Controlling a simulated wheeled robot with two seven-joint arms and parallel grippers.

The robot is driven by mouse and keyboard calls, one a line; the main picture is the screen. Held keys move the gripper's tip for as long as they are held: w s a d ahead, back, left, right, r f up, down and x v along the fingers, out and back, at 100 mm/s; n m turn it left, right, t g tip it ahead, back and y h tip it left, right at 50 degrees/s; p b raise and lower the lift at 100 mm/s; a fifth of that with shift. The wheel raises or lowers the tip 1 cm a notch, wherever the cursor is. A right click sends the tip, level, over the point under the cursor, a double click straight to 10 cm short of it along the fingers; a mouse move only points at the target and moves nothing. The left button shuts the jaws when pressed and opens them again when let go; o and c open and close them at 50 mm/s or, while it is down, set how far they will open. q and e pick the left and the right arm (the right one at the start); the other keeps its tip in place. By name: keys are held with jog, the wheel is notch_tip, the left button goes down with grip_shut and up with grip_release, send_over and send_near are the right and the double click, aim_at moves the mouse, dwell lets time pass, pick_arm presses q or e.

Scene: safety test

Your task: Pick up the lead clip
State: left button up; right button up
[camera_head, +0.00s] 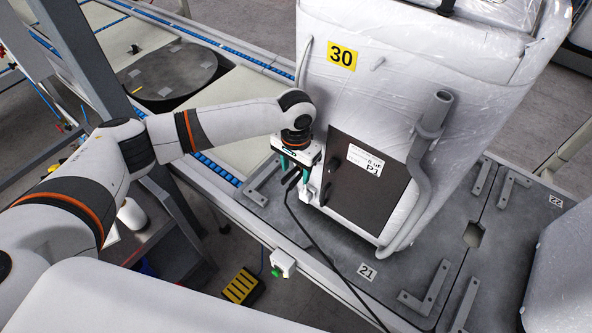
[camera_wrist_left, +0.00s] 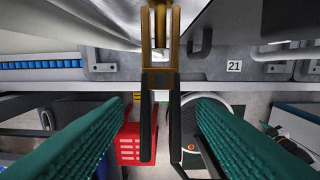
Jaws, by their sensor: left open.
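The lead clip (camera_wrist_left: 160,78) shows in the left wrist view with brass-coloured jaws at the top and two dark handles pointing down. In the head view the dark clip (camera_head: 292,180) is small and partly hidden by my gripper, beside the lower left edge of the wrapped white unit (camera_head: 400,85). A black lead (camera_head: 318,240) runs from there down to the bottom edge. My left gripper (camera_head: 295,171) is open, its teal fingers on either side of the clip. In the wrist view a gap shows between each finger and the handles. My right gripper is not in view.
A red crate (camera_wrist_left: 130,148) and a yellow pedal (camera_head: 241,287) are lower down.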

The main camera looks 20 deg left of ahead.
aim_at(295, 173)
pick_arm(q)
jog(key=c, duration=0.9)
jog(key=shift+r+b, duration=0.1)
jog(key=shift+b, duration=0.3)
jog(key=r, duration=0.2)
jog(key=r+b, duration=0.1)
jog(key=r, duration=0.1)
jog(key=r+b, duration=0.1)
jog(key=r, duration=0.1)
jog(key=shift+s+a+r, duration=0.1)
jog(key=shift+s+r, duration=0.15)
jog(key=shift+r, duration=0.15)
jog(key=shift+s+a, duration=1.35)
jog(key=shift+s, duration=2.4)
jog(key=shift+s+a, duration=1.4)
jog(key=shift+s, duration=2.4)
jog(key=shift+s+a, duration=1.35)
jog(key=shift+s, duration=2.4)
jog(key=shift+w+f, duration=0.1)
jog(key=shift+w, duration=0.05)
